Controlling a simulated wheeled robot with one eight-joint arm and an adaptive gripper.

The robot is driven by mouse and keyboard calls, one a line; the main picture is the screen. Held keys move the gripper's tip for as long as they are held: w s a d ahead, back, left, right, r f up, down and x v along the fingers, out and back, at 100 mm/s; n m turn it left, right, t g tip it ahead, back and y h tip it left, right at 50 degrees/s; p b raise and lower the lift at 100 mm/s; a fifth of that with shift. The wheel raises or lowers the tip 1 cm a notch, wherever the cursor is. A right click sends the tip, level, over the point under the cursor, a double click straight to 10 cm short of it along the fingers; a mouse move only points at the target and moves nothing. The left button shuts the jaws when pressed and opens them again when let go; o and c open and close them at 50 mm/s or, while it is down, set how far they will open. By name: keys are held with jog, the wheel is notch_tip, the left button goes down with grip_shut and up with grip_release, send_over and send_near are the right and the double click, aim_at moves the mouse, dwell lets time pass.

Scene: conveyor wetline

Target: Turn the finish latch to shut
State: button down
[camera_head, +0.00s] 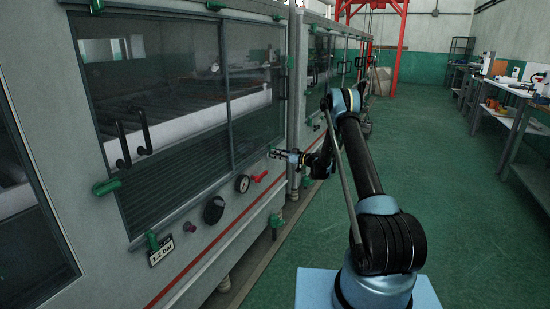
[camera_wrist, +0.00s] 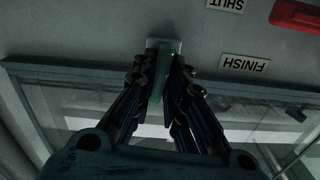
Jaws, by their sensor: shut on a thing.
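The finish latch (camera_wrist: 157,85) is a green handle on a pale mounting plate in the wrist view. It stands between my two fingers at the lower edge of the window frame. My gripper (camera_wrist: 161,66) is shut on it, with a finger on each side. The fingers hide part of the latch. A FINISH label (camera_wrist: 245,65) and a SHUT label (camera_wrist: 228,4) appear upside down beside it. In the head view my gripper (camera_head: 279,154) reaches the machine's front panel, and the latch is too small there to judge its angle.
Other green latches (camera_head: 106,187) line the window. The green floor (camera_head: 455,235) to the right is open, with workbenches (camera_head: 505,95) beyond.

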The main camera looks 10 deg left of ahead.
jog(key=shift+f+n, duration=0.1)
jog(key=shift+n, duration=0.3)
jog(key=c, duration=1.6)
grip_release()
jog(key=v, duration=0.7)
